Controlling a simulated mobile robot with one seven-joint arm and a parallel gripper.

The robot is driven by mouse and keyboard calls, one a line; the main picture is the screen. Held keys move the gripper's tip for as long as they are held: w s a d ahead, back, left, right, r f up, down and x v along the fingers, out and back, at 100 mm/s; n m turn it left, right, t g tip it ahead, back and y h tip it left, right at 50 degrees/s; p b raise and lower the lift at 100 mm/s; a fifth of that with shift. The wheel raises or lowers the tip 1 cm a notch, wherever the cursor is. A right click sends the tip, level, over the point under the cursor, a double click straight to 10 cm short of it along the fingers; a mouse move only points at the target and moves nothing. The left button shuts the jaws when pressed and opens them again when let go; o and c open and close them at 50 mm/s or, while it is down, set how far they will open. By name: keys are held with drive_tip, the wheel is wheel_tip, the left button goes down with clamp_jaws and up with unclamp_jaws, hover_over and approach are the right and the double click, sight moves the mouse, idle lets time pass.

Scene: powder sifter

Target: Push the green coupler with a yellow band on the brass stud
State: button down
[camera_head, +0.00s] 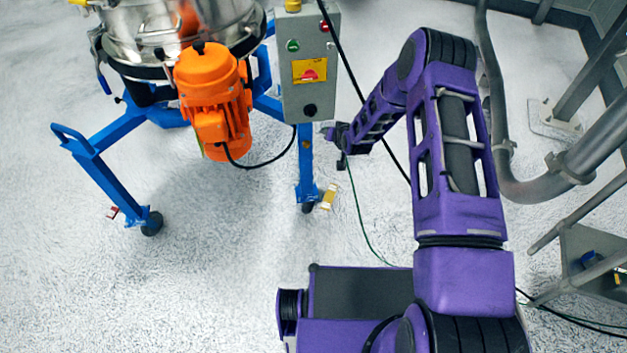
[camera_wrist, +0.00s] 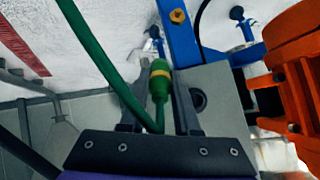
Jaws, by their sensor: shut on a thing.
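The green coupler (camera_wrist: 159,92) with a yellow band stands between the two fingers of my gripper (camera_wrist: 158,108) in the wrist view. My gripper is shut on it. The coupler's tip points up the picture, and a green hose loops from its rear. The brass stud (camera_wrist: 178,16) sits on the blue frame leg (camera_wrist: 179,40), beyond the tip and slightly right; a gap shows between them in the picture. In the head view my gripper (camera_head: 332,132) is beside the blue leg, just below the control box. The coupler cannot be made out there.
The grey control box (camera_head: 311,80) and orange motor (camera_head: 208,95) are close to my gripper. The blue sifter frame (camera_head: 105,170) stands on casters. A yellow item (camera_head: 328,197) is by the near caster. The green hose (camera_head: 360,222) trails over open floor. Grey pipes (camera_head: 590,145) are right.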

drive_tip(key=s+a+f+t+b, duration=0.2)
drive_tip(key=s+f+t, duration=0.1)
drive_tip(key=f, duration=0.3)
drive_tip(key=s+a+f+m+t+b, duration=0.1)
drive_tip(key=s+a+f+t+b, duration=0.1)
drive_tip(key=f, duration=0.5)
drive_tip(key=s+a+t, duration=0.1)
drive_tip(key=s+t, duration=0.1)
drive_tip(key=shift+f+t, duration=0.3)
drive_tip(key=shift+t, duration=0.1)
drive_tip(key=shift+w+a, duration=0.1)
drive_tip(key=shift+w, duration=0.05)
